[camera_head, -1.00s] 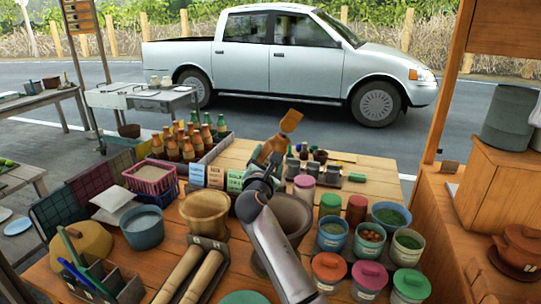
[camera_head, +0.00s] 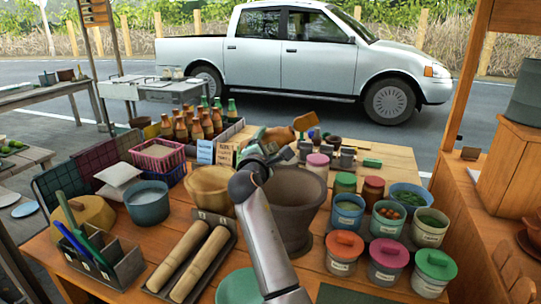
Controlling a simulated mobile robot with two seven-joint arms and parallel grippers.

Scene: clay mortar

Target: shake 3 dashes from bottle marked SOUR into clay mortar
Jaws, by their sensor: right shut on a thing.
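The clay mortar (camera_head: 302,210), a large brown-grey bowl, stands on the wooden table just right of my right forearm, which hides part of its left side. My right gripper (camera_head: 272,156) is above and behind the mortar's rim, shut on a brown bottle (camera_head: 279,136). The bottle is strongly tilted, nearly lying on its side, partly hidden by the gripper. Its label cannot be read, and I see no liquid falling. My left gripper is not in view.
Several brown bottles (camera_head: 197,124) stand in a rack behind small cards (camera_head: 205,152). A tan pot (camera_head: 210,186) is left of the mortar. Lidded jars (camera_head: 388,258) and bowls (camera_head: 409,197) crowd the right. Wooden rollers (camera_head: 201,262) lie in a tray at the front.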

